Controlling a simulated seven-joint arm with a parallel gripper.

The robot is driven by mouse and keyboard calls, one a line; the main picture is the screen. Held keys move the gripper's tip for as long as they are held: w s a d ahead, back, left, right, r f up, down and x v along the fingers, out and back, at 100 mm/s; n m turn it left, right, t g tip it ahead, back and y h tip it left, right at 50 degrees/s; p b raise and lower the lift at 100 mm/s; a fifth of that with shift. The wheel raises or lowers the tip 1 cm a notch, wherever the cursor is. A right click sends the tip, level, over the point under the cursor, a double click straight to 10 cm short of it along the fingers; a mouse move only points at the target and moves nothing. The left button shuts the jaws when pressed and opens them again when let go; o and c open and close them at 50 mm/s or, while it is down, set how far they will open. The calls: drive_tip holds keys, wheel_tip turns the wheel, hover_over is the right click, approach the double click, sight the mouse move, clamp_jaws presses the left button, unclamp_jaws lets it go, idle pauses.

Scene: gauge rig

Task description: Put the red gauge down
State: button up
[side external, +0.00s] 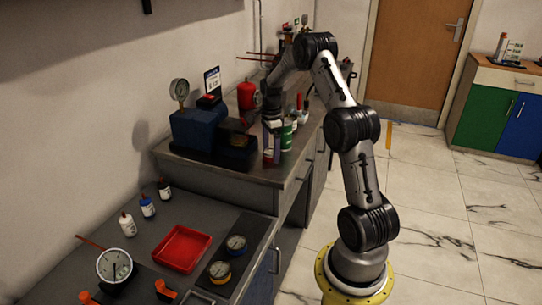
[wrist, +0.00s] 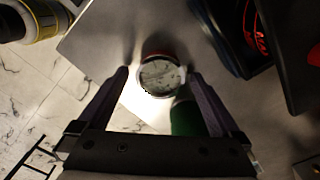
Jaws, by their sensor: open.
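The red gauge (wrist: 160,76) shows in the wrist view as a round pale dial with a red rim, at the bench edge. My gripper (wrist: 158,74) is open, with one dark finger on each side of the gauge; I cannot tell whether either finger touches it. In the side view my gripper (side external: 270,150) points down over the front of the raised bench, beside a green can (side external: 287,134). Red shows low between the fingers there, but the gauge's face is hidden.
A blue machine (side external: 196,131) stands left of my gripper. The green can (wrist: 187,118) is close to the right finger. The bench edge is near.

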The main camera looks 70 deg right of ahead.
drive_tip(key=c, duration=1.4)
clamp_jaws()
drive_tip(key=shift+r, duration=0.1)
drive_tip(key=shift+r, duration=0.1)
